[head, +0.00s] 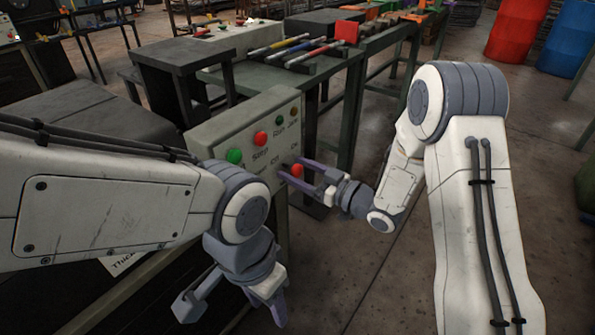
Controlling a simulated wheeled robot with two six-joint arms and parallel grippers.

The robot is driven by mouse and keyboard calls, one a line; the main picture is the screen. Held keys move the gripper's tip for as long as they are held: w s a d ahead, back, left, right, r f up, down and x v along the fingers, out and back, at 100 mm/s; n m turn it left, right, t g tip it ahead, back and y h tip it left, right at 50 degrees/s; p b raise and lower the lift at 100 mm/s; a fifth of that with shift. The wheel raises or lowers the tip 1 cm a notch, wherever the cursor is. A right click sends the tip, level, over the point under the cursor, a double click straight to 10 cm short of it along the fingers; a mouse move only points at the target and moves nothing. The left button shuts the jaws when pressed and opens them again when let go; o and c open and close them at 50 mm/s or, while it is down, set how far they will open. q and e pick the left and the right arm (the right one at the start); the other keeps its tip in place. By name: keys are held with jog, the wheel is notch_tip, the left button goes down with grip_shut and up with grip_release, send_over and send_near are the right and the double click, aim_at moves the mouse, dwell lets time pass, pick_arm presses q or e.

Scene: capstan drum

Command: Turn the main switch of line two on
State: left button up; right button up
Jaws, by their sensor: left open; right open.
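A grey-green control box (222,129) stands at the middle of the head view. Its face carries a green button (234,155), a red button (260,138) and small lamps. A red knob (296,170) shows low on the face, with small labels around it, one seeming to read "Off"; I cannot make out a line number. My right gripper (289,166) is open, its two purple-grey fingers reaching left to the face on either side of the red knob. Contact cannot be told. My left gripper (232,308) is open and empty, low in front of the box.
A dark bench (262,80) behind the box holds several hand tools. A dark stand (180,52) is at its left. Red (517,28) and blue (570,40) barrels stand far right. My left arm hides the box's lower left.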

grip_shut()
jog(key=shift+r+m+p, duration=0.15)
jog(key=shift+m+p, duration=1.25)
jog(key=shift+p, duration=0.15)
jog(key=m+p, duration=0.4)
jog(key=m, duration=0.1)
jog(key=shift+w+p, duration=0.1)
jog(key=shift+p, duration=0.3)
jog(key=m+p, duration=0.4)
jog(key=m, duration=0.1)
jog(key=shift+d+m, duration=0.1)
jog(key=shift+m, duration=0.3)
jog(key=m+p, duration=0.1)
jog(key=m, duration=0.1)
jog(key=m+p, duration=0.1)
jog(key=m, duration=0.1)
jog(key=shift+f, duration=0.35)
jog(key=shift+m, duration=0.3)
grip_release()
